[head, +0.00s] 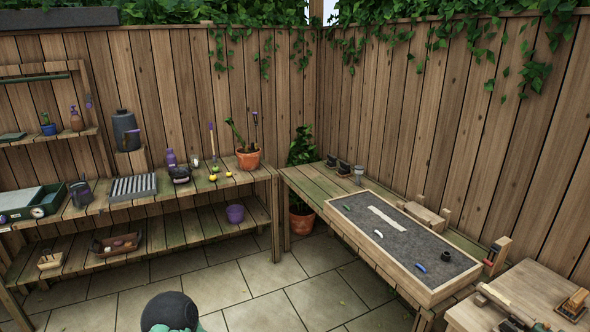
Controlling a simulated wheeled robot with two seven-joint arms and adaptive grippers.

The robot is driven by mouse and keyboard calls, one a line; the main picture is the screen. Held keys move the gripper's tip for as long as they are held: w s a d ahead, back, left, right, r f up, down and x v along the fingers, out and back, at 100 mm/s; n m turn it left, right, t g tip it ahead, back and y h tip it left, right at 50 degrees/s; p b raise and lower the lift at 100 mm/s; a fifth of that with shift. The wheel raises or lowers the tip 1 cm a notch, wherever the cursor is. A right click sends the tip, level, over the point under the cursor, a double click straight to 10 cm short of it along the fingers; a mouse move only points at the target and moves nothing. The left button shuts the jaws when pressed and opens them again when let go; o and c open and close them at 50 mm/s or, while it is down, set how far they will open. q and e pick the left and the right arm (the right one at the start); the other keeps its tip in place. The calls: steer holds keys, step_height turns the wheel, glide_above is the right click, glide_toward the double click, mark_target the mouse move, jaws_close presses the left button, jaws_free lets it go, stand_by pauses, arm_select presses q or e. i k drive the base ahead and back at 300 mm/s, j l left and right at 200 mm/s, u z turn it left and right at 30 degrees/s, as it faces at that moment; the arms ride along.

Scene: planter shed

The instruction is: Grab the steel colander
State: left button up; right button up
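I cannot make out a steel colander for certain in the head view. A small dark, rounded item (180,174) sits on the left bench top, but its kind is too small to tell. Neither of my grippers is in view.
The left wooden bench (85,209) holds a ridged grey tray (133,187), a purple bottle (171,159) and a potted plant (248,158); a purple pot (235,213) stands on its lower shelf. A right bench bears a gravel-filled tray (437,289). The paved floor (265,283) between is clear.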

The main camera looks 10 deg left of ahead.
mark_target(181, 177)
steer(key=i+j+u, duration=0.2)
steer(key=i+u, duration=0.15)
steer(key=i, duration=0.3)
steer(key=i+u, duration=0.4)
steer(key=i, duration=0.3)
steer(key=i+l+u, duration=0.2)
steer(key=i+u, duration=0.15)
steer(key=i, duration=0.3)
steer(key=i+j, duration=1.25)
steer(key=i+l+z, duration=0.05)
steer(key=i, duration=0.1)
